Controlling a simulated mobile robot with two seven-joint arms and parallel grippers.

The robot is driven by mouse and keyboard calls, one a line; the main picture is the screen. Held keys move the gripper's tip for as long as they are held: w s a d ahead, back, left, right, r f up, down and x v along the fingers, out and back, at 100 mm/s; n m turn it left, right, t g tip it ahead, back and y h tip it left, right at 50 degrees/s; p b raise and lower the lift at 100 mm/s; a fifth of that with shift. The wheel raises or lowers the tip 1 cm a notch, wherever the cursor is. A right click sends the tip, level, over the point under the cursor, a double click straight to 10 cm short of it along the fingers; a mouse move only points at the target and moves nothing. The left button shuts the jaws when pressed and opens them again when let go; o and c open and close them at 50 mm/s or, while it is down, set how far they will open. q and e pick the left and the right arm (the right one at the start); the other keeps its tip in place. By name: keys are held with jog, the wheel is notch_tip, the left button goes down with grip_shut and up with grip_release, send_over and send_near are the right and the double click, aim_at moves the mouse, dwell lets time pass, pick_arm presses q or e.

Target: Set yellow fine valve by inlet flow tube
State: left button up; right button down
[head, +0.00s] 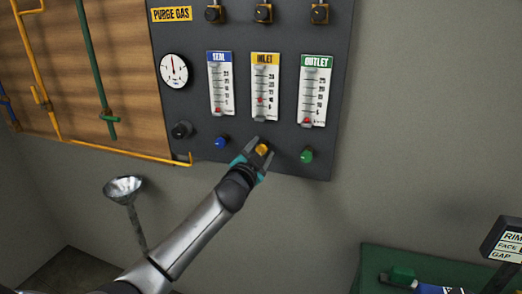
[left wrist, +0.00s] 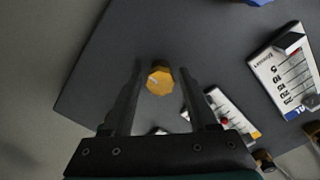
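The yellow fine valve knob (head: 262,149) sits on the dark panel below the inlet flow tube (head: 264,86). In the left wrist view the knob (left wrist: 160,80) shows a pale pointer line and lies between my fingertips. My left gripper (head: 254,156) is at the knob with its fingers apart, one on each side; a small gap seems to show beside the knob. It also shows in the left wrist view (left wrist: 161,76). The inlet tube's red float (head: 260,99) stands in the lower half of its scale. My right gripper is not in view.
The blue knob (head: 221,142) and green knob (head: 307,155) flank the yellow one. The seal tube (head: 221,84) and outlet tube (head: 315,90) show red floats near the bottom. A round gauge (head: 173,70) and black knob (head: 182,130) are at left. A metal funnel (head: 123,188) stands below.

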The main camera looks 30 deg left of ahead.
pick_arm(q)
jog(key=shift+o, duration=0.7)
jog(key=shift+s, duration=0.1)
jog(key=v, duration=1.5)
jog(key=shift+p, duration=0.4)
jog(key=shift+d, duration=0.15)
